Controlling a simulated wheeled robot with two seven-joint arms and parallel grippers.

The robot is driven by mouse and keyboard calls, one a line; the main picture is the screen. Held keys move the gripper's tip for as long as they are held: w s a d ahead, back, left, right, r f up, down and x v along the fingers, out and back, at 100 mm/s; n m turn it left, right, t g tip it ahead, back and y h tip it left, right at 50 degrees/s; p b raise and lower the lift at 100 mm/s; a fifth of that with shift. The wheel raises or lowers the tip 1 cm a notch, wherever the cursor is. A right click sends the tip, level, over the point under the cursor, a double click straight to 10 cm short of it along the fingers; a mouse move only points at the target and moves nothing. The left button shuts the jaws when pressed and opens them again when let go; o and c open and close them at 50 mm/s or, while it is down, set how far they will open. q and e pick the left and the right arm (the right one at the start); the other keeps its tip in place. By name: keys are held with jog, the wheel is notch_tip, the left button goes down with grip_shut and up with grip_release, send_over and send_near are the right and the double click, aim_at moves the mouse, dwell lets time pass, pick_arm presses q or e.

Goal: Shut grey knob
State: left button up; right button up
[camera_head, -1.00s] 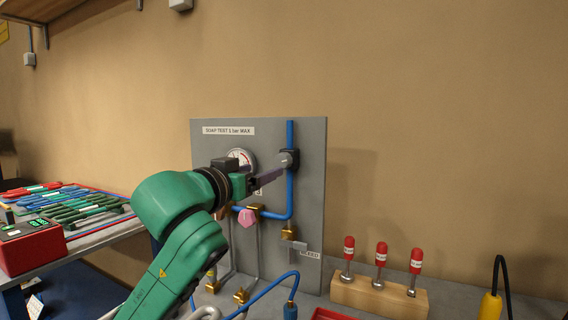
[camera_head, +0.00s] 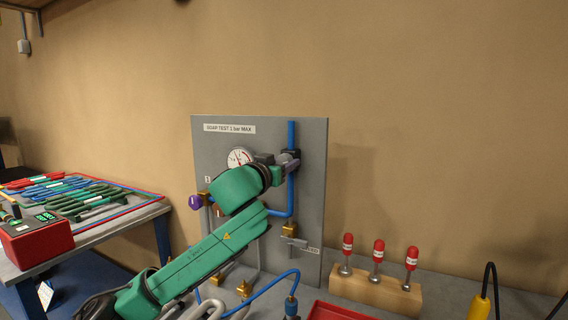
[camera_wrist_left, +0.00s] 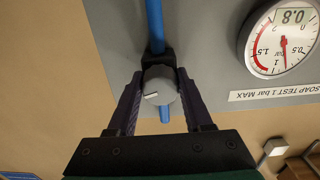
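The grey knob (camera_wrist_left: 160,88) is a round grey cap with a short white mark, on a black valve body against the blue pipe (camera_wrist_left: 154,25). My left gripper (camera_wrist_left: 160,78) reaches it, with one dark finger on each side of the knob. The fingers lie very close to its sides; whether they press on it I cannot tell. In the head view my left gripper (camera_head: 288,161) is at the upper right of the grey panel (camera_head: 310,210), largely covering the knob. My right gripper is not in view.
A pressure gauge (camera_head: 239,157) is left of the knob. A purple knob (camera_head: 195,202) sits lower left on the panel, and a grey bleed lever (camera_head: 293,242) below. A wooden block (camera_head: 376,292) with red-handled tools stands right.

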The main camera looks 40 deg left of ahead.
pick_arm(q)
grip_shut()
jog(key=shift+n, duration=0.3)
jog(key=n+p, duration=0.1)
jog(key=n, duration=0.1)
jog(key=shift+n, duration=0.3)
jog(key=n+p, duration=0.1)
jog(key=n, duration=0.3)
jog(key=shift+w+d, duration=0.1)
jog(key=n+p, duration=0.2)
jog(key=n, duration=0.2)
jog(key=shift+r, duration=0.1)
jog(key=shift+n+p, duration=0.7)
jog(key=shift+n, duration=0.9)
